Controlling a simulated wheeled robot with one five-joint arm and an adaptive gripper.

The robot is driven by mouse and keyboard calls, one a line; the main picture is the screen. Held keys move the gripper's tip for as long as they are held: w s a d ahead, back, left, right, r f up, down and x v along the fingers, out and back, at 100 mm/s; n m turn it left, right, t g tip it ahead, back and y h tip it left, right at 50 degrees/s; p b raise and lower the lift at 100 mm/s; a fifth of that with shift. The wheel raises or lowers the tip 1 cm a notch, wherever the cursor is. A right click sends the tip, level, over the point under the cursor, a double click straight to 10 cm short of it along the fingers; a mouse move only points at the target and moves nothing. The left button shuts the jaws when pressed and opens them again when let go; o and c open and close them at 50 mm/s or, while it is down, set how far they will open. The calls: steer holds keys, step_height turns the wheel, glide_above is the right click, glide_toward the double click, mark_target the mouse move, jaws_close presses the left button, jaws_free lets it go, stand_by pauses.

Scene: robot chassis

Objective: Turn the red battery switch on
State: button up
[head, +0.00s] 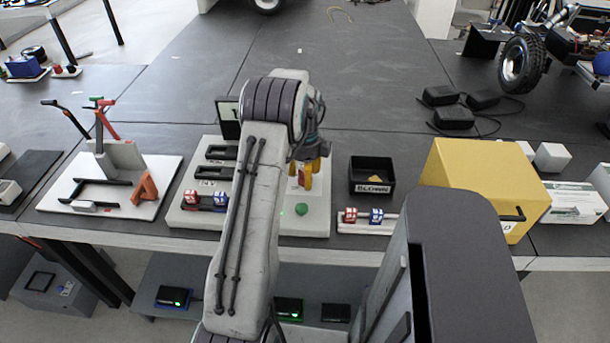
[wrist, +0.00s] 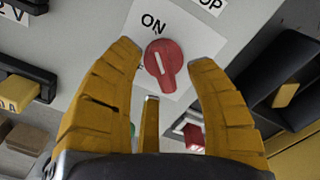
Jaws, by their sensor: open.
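The red battery switch (wrist: 162,62) is a round red knob with a handle and a pale line on it. It sits on a white label plate with "ON" at upper left and the end of another word, "OP", at upper right. In the wrist view its handle points down, slightly right. My gripper (wrist: 166,48) has yellow fingers, open and spread on either side of the knob, with no contact that I can make out. In the head view my gripper (head: 305,178) is over the right part of the pale panel (head: 317,222), and my arm hides part of that panel.
A green button (head: 301,209) is on the panel near its front edge. A black bin (head: 371,188) stands right of the panel, with a rack of red and blue pieces (head: 364,228) in front. A yellow box (head: 478,180) is farther right.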

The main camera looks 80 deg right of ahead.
step_height(320, 180, up, 12)
steer(key=shift+f, duration=0.15)
stand_by(0.4)
stand_by(0.8)
